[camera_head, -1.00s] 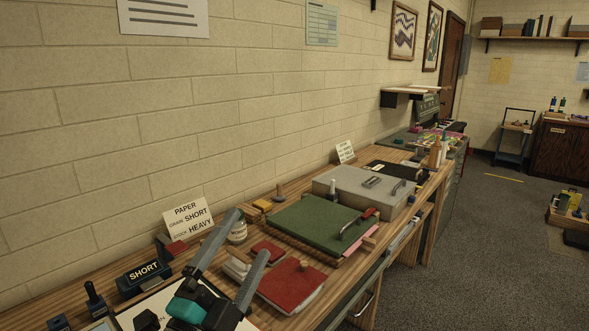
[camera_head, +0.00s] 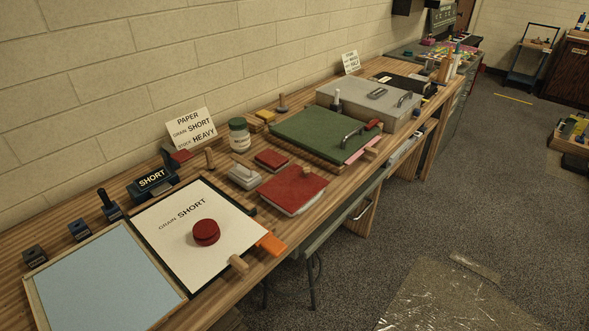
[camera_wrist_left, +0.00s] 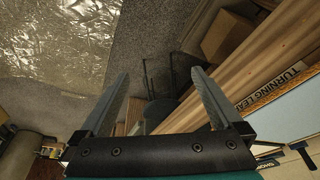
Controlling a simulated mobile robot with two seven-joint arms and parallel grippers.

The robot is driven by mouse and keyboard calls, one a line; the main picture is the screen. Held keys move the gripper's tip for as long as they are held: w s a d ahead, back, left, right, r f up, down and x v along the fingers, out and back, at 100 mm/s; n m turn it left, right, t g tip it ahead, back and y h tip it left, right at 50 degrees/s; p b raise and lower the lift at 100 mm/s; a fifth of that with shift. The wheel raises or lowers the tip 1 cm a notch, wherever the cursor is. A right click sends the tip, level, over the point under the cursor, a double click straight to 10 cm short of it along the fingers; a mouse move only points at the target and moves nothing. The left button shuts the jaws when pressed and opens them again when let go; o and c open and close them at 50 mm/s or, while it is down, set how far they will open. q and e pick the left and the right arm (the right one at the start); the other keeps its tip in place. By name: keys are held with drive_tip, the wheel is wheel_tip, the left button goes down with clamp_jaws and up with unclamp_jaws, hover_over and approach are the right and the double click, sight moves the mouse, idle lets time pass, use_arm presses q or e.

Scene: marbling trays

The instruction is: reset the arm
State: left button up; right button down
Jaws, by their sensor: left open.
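My left gripper (camera_wrist_left: 155,105) shows in the left wrist view with its two fingers spread wide and nothing between them. Beyond the fingers are the grey floor and the edge of the wooden bench. The left arm is out of the head view. My right gripper is in neither view. In the head view the wooden bench (camera_head: 340,193) runs along the wall. A white sheet marked GRAIN SHORT (camera_head: 165,235) lies on it with a round red object (camera_head: 206,232) on top.
A pale blue framed panel (camera_head: 100,280) lies at the near left. A red book (camera_head: 292,189), a jar (camera_head: 239,135), a green board (camera_head: 315,130) and a grey case (camera_head: 345,100) stand along the bench. Open floor (camera_head: 440,200) lies to the right.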

use_arm(q)
drive_tip(key=s+f+g+b, duration=0.1)
drive_tip(key=s+f, duration=0.1)
drive_tip(key=f, duration=1)
drive_tip(key=s+f+b, duration=0.1)
drive_tip(key=s+f, duration=0.1)
drive_tip(key=f, duration=0.9)
drive_tip(key=s+a+f+g+b, duration=0.1)
drive_tip(key=s+a+f, duration=0.1)
drive_tip(key=s+f, duration=1)
drive_tip(key=shift+s+a+f, duration=0.4)
drive_tip(key=shift+s, duration=0.25)
